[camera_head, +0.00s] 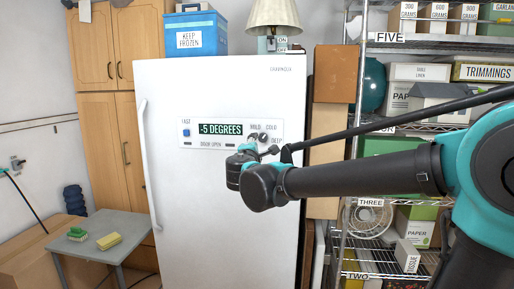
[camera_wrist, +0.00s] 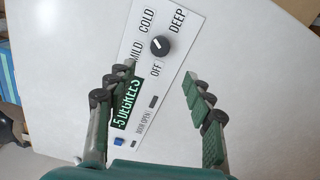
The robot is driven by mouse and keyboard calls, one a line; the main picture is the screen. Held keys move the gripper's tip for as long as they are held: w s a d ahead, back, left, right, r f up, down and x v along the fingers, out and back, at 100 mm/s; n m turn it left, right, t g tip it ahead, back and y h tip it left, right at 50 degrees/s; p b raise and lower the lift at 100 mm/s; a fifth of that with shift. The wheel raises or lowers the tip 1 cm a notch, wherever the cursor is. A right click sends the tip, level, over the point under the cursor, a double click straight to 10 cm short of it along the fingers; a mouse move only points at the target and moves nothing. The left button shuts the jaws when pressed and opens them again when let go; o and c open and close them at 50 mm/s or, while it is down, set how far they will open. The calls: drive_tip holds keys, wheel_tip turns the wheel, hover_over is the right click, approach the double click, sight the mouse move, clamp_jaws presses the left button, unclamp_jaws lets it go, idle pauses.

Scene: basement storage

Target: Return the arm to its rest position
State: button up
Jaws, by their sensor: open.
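My arm reaches across from the right in the head view, its end in front of the freezer (camera_head: 220,90). My gripper (camera_wrist: 158,80) is open and empty in the wrist view, its two fingers spread apart over the control panel (camera_wrist: 150,85). The black dial (camera_wrist: 160,45) lies beyond the fingertips, with a clear gap between. MILD, COLD, DEEP and OFF are printed around it. The display (camera_head: 220,129) reads -5 DEGREES. In the head view, my wrist hides most of the gripper and borders the dial's lower side.
A grey table (camera_head: 120,228) with a green brush (camera_head: 77,234) and a yellow sponge (camera_head: 108,241) stands at lower left. A wire shelf (camera_head: 385,246) with boxes stands right of the freezer, behind my arm. A lamp (camera_head: 273,16) and a blue cooler (camera_head: 194,35) sit on top.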

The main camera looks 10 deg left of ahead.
drive_tip(key=s+d+f+m+g+h, duration=0.1)
drive_tip(key=s+d+f+m+g, duration=0.2)
drive_tip(key=d+f, duration=0.45)
drive_tip(key=s+d+f+m+g+h, duration=0.15)
drive_tip(key=d+f+m, duration=0.25)
drive_tip(key=d+f, duration=0.4)
drive_tip(key=s+d+f+m+g+h, duration=0.2)
drive_tip(key=d+f+m+g, duration=0.15)
drive_tip(key=d+f, duration=0.45)
drive_tip(key=s+d+f+m+g+y, duration=0.2)
drive_tip(key=s+d+f+m+g, duration=0.1)
drive_tip(key=s+f, duration=0.5)
drive_tip(key=s+d+f+m+g+y, duration=0.2)
drive_tip(key=s+f+m, duration=0.4)
drive_tip(key=s+f, duration=0.3)
drive_tip(key=shift+s+d+g+y, duration=0.4)
drive_tip(key=shift+s+d+y, duration=0.2)
drive_tip(key=shift+s, duration=0.65)
